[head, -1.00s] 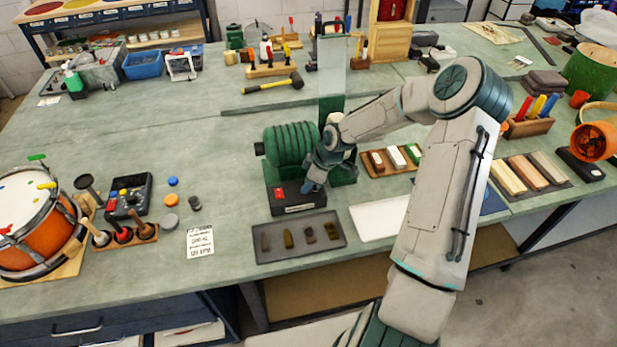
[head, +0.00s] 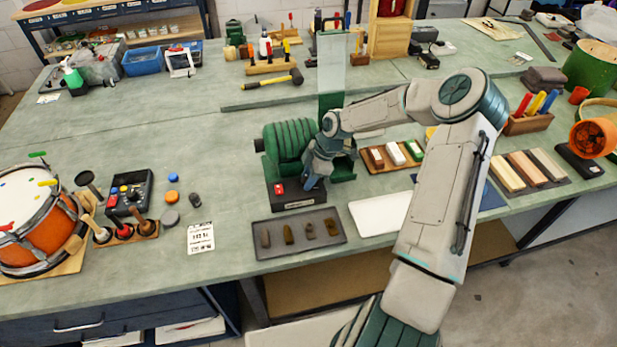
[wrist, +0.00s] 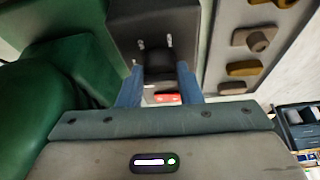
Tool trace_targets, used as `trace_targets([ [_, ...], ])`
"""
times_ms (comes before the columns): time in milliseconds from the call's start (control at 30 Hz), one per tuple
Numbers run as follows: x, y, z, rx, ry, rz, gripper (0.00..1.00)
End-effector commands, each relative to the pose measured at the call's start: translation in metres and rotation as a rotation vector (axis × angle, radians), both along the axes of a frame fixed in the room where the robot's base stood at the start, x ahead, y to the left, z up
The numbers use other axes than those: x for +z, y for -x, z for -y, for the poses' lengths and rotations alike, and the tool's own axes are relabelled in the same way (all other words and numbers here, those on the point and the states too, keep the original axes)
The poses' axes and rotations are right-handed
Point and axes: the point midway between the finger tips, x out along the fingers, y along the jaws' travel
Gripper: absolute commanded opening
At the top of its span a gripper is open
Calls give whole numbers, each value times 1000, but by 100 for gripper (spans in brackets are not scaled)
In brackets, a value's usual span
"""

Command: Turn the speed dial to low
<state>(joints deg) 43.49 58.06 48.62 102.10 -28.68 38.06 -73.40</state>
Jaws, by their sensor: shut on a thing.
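The green ribbed machine (head: 286,146) stands on the bench with a dark control box (head: 290,200) at its front. A red switch (head: 279,188) shows on the box's left side. My gripper (head: 312,184) reaches down at the right part of the box. In the wrist view, my gripper's blue fingers (wrist: 159,88) are closed around a small black dial (wrist: 157,62) on the box, with pale marks on the panel beyond it. The red switch also shows in the wrist view (wrist: 166,98) between the fingers. I cannot read which mark the dial points at.
A grey tray (head: 299,247) with several brown pieces lies just in front of the box. A wooden block tray (head: 375,165) stands to the right. A clear upright panel (head: 331,70) rises behind the machine.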

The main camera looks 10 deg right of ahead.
Motion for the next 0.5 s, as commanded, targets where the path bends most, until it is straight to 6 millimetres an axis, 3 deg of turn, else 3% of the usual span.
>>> trace_targets([
  [200,-1,1,1,-1,2,-2,9],
  [233,-1,1,1,-1,2,-2,40],
  [267,-1,1,1,-1,2,-2,48],
  [300,-1,0,1,-1,2,-2,53],
  [500,-1,0,1,-1,1,-2,53],
])
